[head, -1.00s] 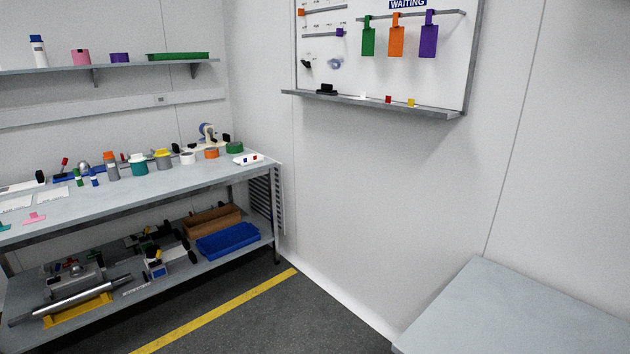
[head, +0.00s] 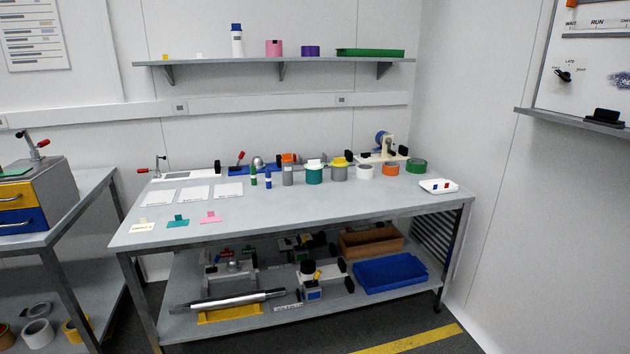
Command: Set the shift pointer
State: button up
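The shift pointer (head: 563,76) looks like a small black knob on the whiteboard (head: 590,88) at the right edge of the head view. Small lettering surrounds it, with a word like "LATE" above. The exact way it points is too small to tell. The right part of the board is cut off by the picture edge. My gripper is not in view.
A workbench (head: 330,215) with jars, tape rolls and cards stands ahead, with a loaded lower shelf. A wall shelf (head: 300,62) hangs above it. The board's ledge (head: 560,122) holds a black eraser (head: 604,117). Another bench (head: 80,205) stands left. Floor shows at lower right.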

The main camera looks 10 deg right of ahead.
aim_at(565, 76)
jog(key=i+z, duration=0.2)
jog(key=i, duration=0.25)
jog(key=i+j+z, duration=0.2)
jog(key=i, duration=0.2)
jog(key=i+j+z, duration=0.15)
jog(key=i, duration=0.25)
jog(key=i+j+z, duration=0.2)
jog(key=i, duration=0.25)
